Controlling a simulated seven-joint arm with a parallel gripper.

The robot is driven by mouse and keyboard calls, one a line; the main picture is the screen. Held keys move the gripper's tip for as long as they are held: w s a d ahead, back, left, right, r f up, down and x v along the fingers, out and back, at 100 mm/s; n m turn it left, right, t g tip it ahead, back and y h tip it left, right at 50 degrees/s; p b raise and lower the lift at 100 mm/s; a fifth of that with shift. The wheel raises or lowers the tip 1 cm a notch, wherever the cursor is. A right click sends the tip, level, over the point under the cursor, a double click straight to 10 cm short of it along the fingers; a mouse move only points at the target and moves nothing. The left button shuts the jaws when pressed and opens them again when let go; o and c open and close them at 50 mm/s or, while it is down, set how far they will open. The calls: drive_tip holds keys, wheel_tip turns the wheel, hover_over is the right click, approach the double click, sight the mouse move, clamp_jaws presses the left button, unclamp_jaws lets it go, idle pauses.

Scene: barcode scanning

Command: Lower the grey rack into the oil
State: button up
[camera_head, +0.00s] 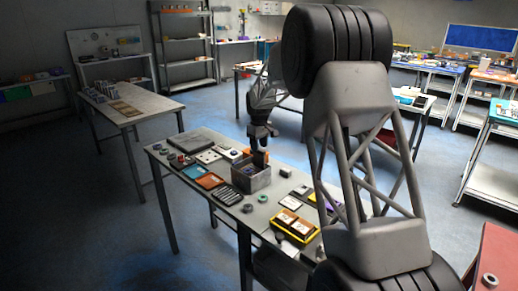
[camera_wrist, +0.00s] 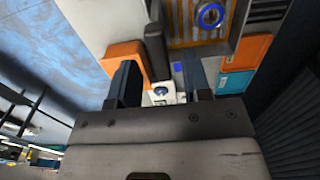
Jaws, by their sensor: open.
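A grey open-topped box (camera_head: 251,180) stands on the long table, with a brown upright piece inside. My gripper (camera_head: 260,156) points down over this box in the head view; its fingers are too small there to judge contact. In the wrist view my gripper (camera_wrist: 158,80) is open. A dark upright bar (camera_wrist: 155,50) and a white part with a blue round spot (camera_wrist: 162,92) show between or just beyond its fingers. An orange block (camera_wrist: 124,56) is beside the left finger. An amber slatted surface (camera_wrist: 195,25) carries a blue ring (camera_wrist: 210,15). I cannot tell which part is the grey rack or the oil.
A yellow tray (camera_head: 294,226) with cards sits at the table's near right. Flat orange (camera_head: 210,181) and blue (camera_head: 195,171) pieces lie left of the box. Small round parts and a dark flat case (camera_head: 190,142) lie around. Another table (camera_head: 130,103) stands behind left.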

drive_tip(key=shift+f, duration=0.8)
clamp_jaws()
